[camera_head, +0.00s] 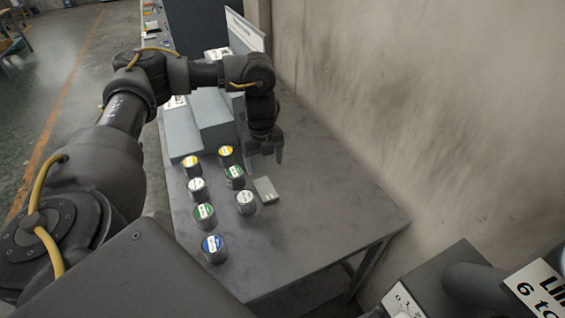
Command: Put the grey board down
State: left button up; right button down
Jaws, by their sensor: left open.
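The small grey board (265,189) lies on the grey table (315,215), just right of the cans. My left gripper (267,158) points down behind the board, over the table, with its fingers apart. It looks empty, and the board shows clear of its fingertips in the picture. The exact height of the fingertips over the table is hard to tell. My right gripper is not in view.
Several paint cans with yellow, white, green and blue lids, such as the blue one (213,249), stand left of the board. Grey boxes (181,134) sit behind them. A stained wall (400,100) borders the table's right side. The table's right part is clear.

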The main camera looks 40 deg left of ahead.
aim_at(265, 188)
pick_arm(q)
jog(key=shift+s+f+b, duration=0.2)
jog(key=shift+s+f, duration=0.05)
jog(key=shift+f, duration=0.3)
jog(key=shift+s+f+b, duration=0.15)
jog(key=shift+s+f, duration=0.05)
jog(key=shift+f, duration=0.35)
jog(key=shift+w+f+p, duration=0.15)
jog(key=shift+w+f, duration=0.05)
jog(key=shift+f, duration=0.4)
jog(key=shift+w+f+p, duration=0.15)
jog(key=shift+f, duration=0.7)
jog(key=shift+s+f+p, duration=0.25)
jog(key=shift+p, duration=0.15)
notch_tip(265, 188, down, 4)
jog(key=shift+d+r+p, duration=0.1)
jog(key=shift+p, duration=0.55)
jog(key=shift+f, duration=0.4)
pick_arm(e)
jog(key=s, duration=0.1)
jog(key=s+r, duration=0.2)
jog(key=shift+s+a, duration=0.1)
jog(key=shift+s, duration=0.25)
